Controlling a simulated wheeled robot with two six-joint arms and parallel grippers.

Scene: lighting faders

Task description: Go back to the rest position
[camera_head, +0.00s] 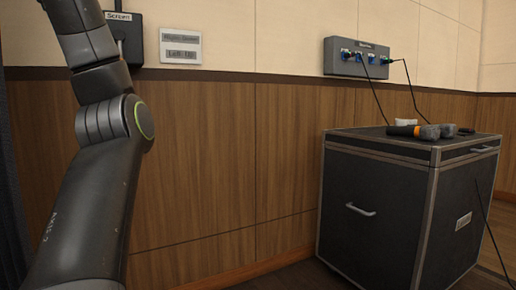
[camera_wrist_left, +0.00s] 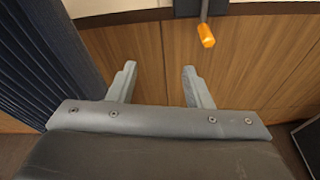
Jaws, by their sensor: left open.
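My left gripper (camera_wrist_left: 157,85) shows in the left wrist view with its two fingers apart and nothing between them. An orange-tipped lever (camera_wrist_left: 207,35) on a dark wall box stands beyond the fingers, apart from them and to the upper right. In the head view my left arm rises on the left side, and its gripper is out of frame. A dark wall box labelled "Screen" (camera_head: 119,17) is partly hidden behind that arm. My right gripper is in neither view.
A black flight case (camera_head: 371,205) stands at the right with microphones (camera_head: 414,130) on top. A grey wall connector box (camera_head: 356,58) has cables hanging down to the case. A wall sign (camera_head: 181,47) is beside the arm. A dark pleated curtain (camera_wrist_left: 45,60) is at the left.

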